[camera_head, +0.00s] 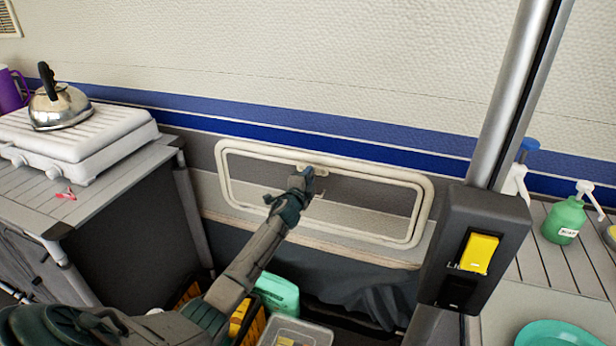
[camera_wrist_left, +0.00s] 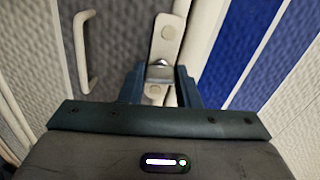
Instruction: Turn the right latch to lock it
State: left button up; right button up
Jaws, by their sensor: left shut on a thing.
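A cream latch plate with a silver screw (camera_wrist_left: 166,38) shows in the wrist view, lying between and beyond my fingertips. In the head view a small pale part of it (camera_head: 322,168) shows at the top edge of the cream-framed hatch (camera_head: 424,212). My left gripper (camera_head: 303,178) reaches this top edge and is shut on the latch. Its two blue fingers (camera_wrist_left: 160,84) stand on either side of the latch's lower part, which they partly hide. I see only one latch clearly. My right gripper is not in view.
A pale handle (camera_wrist_left: 82,52) is on the hatch panel. A stove (camera_head: 75,140) with a kettle (camera_head: 60,106) stands at left. A dark post-mounted box with a yellow switch (camera_head: 479,254) stands at right, before a green bottle (camera_head: 564,220). Below are a teal container (camera_head: 278,292) and a clear bin (camera_head: 300,332).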

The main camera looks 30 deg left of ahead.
pick_arm(q)
jog(key=shift+m, duration=0.5)
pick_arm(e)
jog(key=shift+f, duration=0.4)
pick_arm(q)
jog(key=o, duration=1)
jog(key=v, duration=1)
jog(key=shift+s+p, duration=0.3)
jog(key=shift+s, duration=0.1)
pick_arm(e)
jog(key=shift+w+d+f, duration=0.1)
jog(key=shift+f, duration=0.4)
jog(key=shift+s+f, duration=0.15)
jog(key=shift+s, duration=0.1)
